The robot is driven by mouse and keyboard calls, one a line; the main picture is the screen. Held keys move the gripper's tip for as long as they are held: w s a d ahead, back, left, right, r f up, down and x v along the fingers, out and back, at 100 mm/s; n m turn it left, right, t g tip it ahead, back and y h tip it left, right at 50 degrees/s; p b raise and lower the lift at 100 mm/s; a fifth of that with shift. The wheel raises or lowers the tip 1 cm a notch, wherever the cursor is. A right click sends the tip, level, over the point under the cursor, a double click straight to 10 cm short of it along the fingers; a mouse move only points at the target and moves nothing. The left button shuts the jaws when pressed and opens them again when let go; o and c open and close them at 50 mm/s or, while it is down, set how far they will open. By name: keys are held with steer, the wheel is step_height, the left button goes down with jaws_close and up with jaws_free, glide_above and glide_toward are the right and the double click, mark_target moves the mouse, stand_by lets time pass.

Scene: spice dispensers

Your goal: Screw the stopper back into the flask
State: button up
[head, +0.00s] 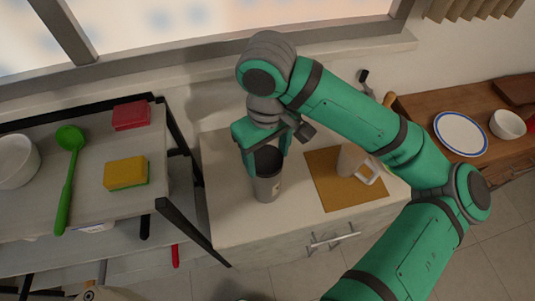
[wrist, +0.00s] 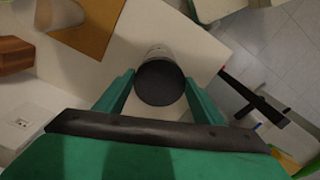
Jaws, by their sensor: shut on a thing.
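The flask (head: 267,187) is a grey cylinder standing upright on the white counter, below my gripper. Its dark stopper (head: 268,160) is at the top of the flask, between the fingers. My gripper (head: 266,150) points down and is shut on the stopper. In the wrist view the stopper (wrist: 160,84) is a dark round disc between the green fingers of my gripper (wrist: 159,88). A strip of the grey flask (wrist: 158,52) shows just beyond it. The stopper lines up with the flask, but I cannot tell how deep it sits.
A mug (head: 352,160) stands on a tan board (head: 335,195) to the right. A dark-framed shelf (head: 100,205) at left holds a yellow sponge (head: 126,173), a red block (head: 131,115) and a green ladle (head: 69,160).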

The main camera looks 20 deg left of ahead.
steer(key=m, duration=0.7)
steer(key=shift+s+a, duration=0.1)
steer(key=shift+a, duration=0.1)
steer(key=shift+m, duration=1)
steer(key=shift+m, duration=1.1)
steer(key=shift+a+m, duration=0.1)
steer(key=shift+m, duration=1.7)
steer(key=o, duration=1.4)
steer(key=shift+c, duration=0.2)
